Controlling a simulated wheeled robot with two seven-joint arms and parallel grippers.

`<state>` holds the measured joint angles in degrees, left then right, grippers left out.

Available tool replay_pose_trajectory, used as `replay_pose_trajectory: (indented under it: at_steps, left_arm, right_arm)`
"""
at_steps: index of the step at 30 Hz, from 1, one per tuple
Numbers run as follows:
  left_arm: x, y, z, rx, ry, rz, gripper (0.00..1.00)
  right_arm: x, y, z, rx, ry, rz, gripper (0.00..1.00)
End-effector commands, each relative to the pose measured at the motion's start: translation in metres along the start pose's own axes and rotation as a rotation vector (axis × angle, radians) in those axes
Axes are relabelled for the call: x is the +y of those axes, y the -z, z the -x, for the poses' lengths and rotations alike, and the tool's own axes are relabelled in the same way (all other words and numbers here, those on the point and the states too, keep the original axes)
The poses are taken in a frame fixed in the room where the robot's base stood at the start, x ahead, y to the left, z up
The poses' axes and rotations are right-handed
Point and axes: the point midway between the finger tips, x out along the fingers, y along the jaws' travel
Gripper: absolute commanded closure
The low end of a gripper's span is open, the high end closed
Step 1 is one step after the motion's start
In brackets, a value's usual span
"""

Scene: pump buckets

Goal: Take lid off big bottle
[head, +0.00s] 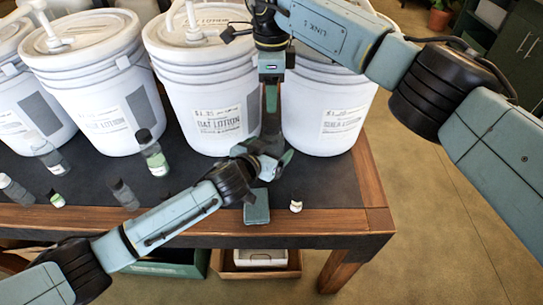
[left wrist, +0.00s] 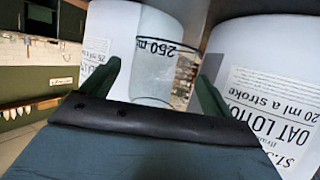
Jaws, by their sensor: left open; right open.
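A clear bottle with a dark cap and pale green contents (head: 152,155) stands on the dark tabletop in front of the buckets. A similar clear bottle (head: 49,155) stands further left, with a grey cap. I cannot tell which is the big bottle. My left gripper (head: 275,160) is open to the right of both, in front of the buckets. In the left wrist view, a clear container marked 250 ml (left wrist: 153,70) shows between its fingers, apparently not gripped. My right gripper (head: 271,97) is open and points down between two buckets; its fingers are partly hidden.
Several white lotion buckets (head: 98,105) with pumps line the back of the table. Smaller bottles (head: 124,195) stand near the front edge (head: 345,220). A small white item (head: 296,206) and a flat teal block (head: 257,207) are at the front right. Boxes sit below.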

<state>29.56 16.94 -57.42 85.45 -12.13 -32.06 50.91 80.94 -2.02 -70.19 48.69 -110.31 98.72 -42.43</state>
Motion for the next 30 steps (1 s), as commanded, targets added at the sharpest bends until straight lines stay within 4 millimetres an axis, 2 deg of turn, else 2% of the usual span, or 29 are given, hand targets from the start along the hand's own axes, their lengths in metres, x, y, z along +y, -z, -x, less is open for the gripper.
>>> replay_pose_trajectory:
  at_steps: [6, 17, 30]
  left_arm:
    - [0.000, 0.000, -0.015, 0.000, -0.001, -0.001, 0.13]
    - [0.000, 0.000, -0.017, 0.000, -0.001, 0.000, 0.14]
    - [0.000, 0.000, -0.017, 0.000, -0.001, -0.001, 0.72]
  right_arm:
    - [0.000, 0.000, 0.000, 0.000, 0.000, 0.000, 0.44]
    - [0.000, 0.000, 0.000, 0.000, 0.000, 0.000, 0.44]
    - [0.000, 0.000, 0.000, 0.000, 0.000, 0.000, 0.44]
